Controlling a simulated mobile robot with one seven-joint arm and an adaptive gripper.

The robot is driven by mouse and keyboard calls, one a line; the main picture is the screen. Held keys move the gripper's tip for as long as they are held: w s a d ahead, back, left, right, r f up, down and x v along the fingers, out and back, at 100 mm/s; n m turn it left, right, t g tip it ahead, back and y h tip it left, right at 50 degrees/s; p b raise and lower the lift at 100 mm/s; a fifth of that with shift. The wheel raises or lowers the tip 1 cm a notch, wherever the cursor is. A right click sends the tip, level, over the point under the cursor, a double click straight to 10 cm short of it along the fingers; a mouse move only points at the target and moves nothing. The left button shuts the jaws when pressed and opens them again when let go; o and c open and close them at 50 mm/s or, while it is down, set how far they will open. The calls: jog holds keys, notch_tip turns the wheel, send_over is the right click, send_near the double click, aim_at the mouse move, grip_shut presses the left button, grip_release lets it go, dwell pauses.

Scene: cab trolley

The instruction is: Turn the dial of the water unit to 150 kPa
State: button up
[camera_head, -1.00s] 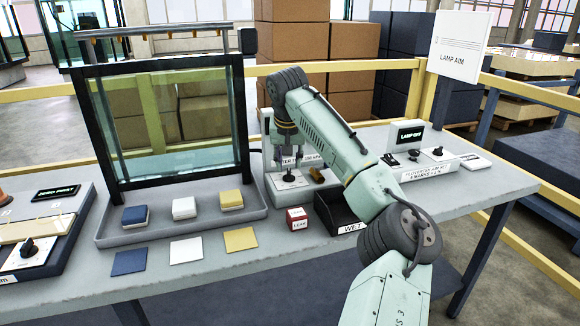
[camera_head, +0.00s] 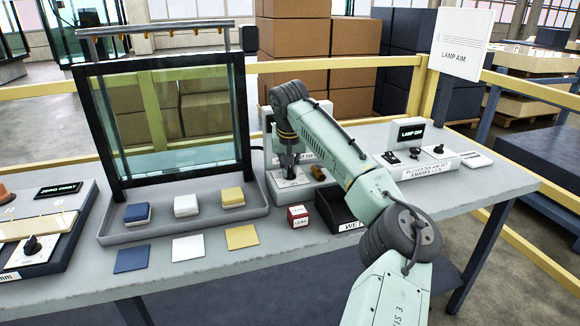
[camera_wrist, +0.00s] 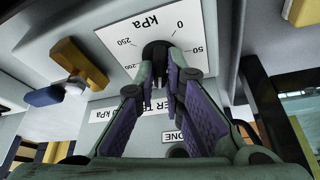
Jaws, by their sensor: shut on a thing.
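The water unit (camera_head: 275,187) stands on the bench behind the wet bin, partly hidden by my arm. Its dial is a black knob (camera_wrist: 157,47) on a white scale card (camera_wrist: 116,40) marked kPa, with 0, 50 and 250 readable in the wrist view. The 150 mark and the knob's pointer are hidden or not readable. My gripper (camera_wrist: 161,82) comes down over the dial, its purple-padded fingers shut on the knob. In the head view my gripper (camera_head: 288,163) is upright above the card and hides the knob.
A yellow-brown lever (camera_wrist: 78,62) sits close beside the scale card. A black bin marked WET (camera_head: 335,208) and a red-and-white block (camera_head: 298,216) are in front.

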grip_shut()
jog(key=shift+a+m, duration=0.1)
jog(key=shift+m, duration=0.3)
jog(key=shift+m+h, duration=0.3)
jog(key=shift+m, duration=0.1)
jog(key=o, duration=0.6)
grip_release()
jog(key=v, duration=1.2)
